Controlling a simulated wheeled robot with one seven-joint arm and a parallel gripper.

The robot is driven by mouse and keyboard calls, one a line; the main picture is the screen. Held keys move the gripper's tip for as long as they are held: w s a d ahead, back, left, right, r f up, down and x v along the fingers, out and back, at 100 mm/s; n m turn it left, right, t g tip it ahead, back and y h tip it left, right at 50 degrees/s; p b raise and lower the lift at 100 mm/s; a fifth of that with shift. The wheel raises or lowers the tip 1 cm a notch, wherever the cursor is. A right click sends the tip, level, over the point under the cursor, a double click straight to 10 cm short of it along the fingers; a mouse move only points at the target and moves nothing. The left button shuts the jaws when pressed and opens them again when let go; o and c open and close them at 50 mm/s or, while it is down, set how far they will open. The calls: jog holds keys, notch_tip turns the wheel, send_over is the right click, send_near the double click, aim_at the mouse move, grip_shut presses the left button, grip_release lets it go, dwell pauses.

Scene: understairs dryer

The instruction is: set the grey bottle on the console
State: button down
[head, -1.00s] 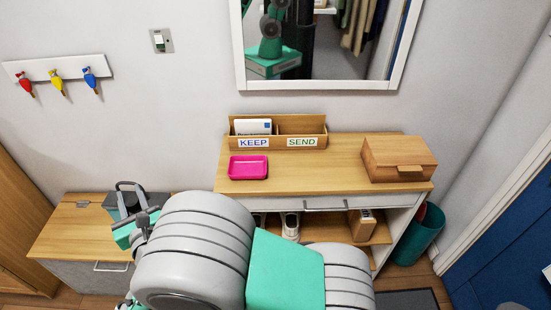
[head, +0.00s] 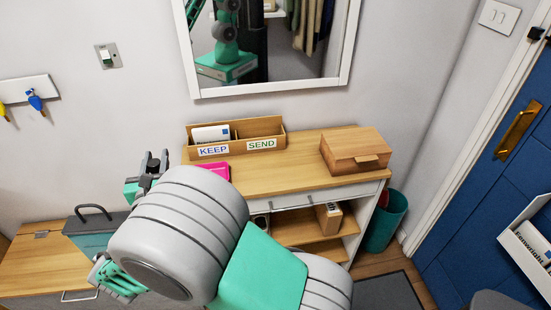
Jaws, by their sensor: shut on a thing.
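The console (head: 290,178) is a wooden-topped unit with a white drawer and open shelves, standing against the wall under the mirror. My gripper (head: 151,163) is left of the console's top, beyond my large grey arm link. It is shut on a dark grey thing, taken to be the grey bottle; its outline is hard to tell from the fingers. My arm hides the console's front left part and much of the pink tray (head: 216,169) on it.
A KEEP/SEND letter holder (head: 262,131) stands at the console's back left. A low wooden bench (head: 40,263) on the left bears a grey box with a handle (head: 92,235). A teal bin (head: 387,222) and blue door (head: 470,190) are on the right.

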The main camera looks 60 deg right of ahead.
jog(key=s+d+r+m+g+h, duration=0.25)
jog(key=s+d+m+g, duration=0.2)
jog(key=s+d, duration=0.35)
jog(key=s+d+r+m+g+h, duration=0.1)
jog(key=s+d+r+m+g, duration=0.4)
jog(key=d, duration=0.6)
jog(key=s+d+r+m+g+h, duration=0.2)
jog(key=s+d+r+g, duration=0.1)
jog(key=s+d+g, duration=0.5)
jog(key=s+d+f+t+p, duration=0.1)
jog(key=s+d+f, duration=0.2)
jog(key=d+f, duration=1)
jog(key=shift+s+d, duration=0.25)
jog(key=shift+d, duration=0.55)
jog(key=shift+y, duration=0.25)
jog(key=shift+f, duration=0.15)
jog(key=c, duration=1.1)
grip_release()
jog(key=shift+f, duration=0.1)
